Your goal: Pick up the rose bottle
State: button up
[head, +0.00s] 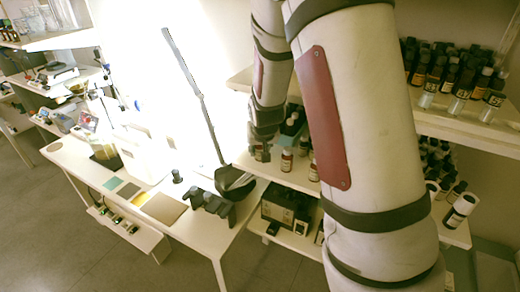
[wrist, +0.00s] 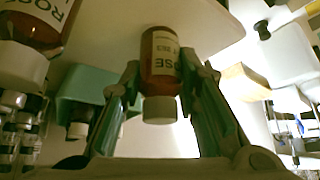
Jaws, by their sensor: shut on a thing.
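The rose bottle (wrist: 161,52) is in the middle of the wrist view, amber-red with a pale label ending in "OSE" and a white cap. It appears cap-down in this view, which looks upside down. My gripper (wrist: 163,78) is shut on it, with one finger on each side. I cannot tell whether its base touches the pale shelf (wrist: 215,22). In the head view my gripper (head: 262,152) is at the left end of the middle shelf, and the bottle in it is not clearly visible.
A second bottle with a "ROS" label (wrist: 42,22) is close at the left of the wrist view. A teal box (wrist: 80,93) lies behind the left finger. In the head view, small bottles (head: 287,161) stand right of my gripper; dark bottles (head: 440,72) crowd the upper right shelf.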

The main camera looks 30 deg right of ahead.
jog(key=shift+w+r, duration=0.1)
jog(key=shift+r, duration=0.35)
jog(key=shift+s+a+p, duration=1.2)
jog(key=shift+s+a, duration=0.55)
jog(key=shift+s, duration=2.5)
jog(key=shift+s+a+p, duration=1.2)
jog(key=shift+s+a, duration=0.5)
jog(key=shift+s, duration=2.5)
jog(key=w+a+f+n+y+b, duration=0.1)
jog(key=w+a+f+n+b, duration=0.2)
jog(key=w, duration=0.7)
jog(key=w+a+f+n+y+b, duration=0.1)
jog(key=w+a+f+b, duration=0.3)
jog(key=w, duration=0.6)
jog(key=shift+n+t+y, duration=0.3)
jog(key=r+p, duration=0.2)
jog(key=r, duration=0.1)
jog(key=r+p, duration=0.1)
jog(key=r, duration=0.1)
jog(key=shift+w+d, duration=0.15)
jog(key=shift+d, duration=0.1)
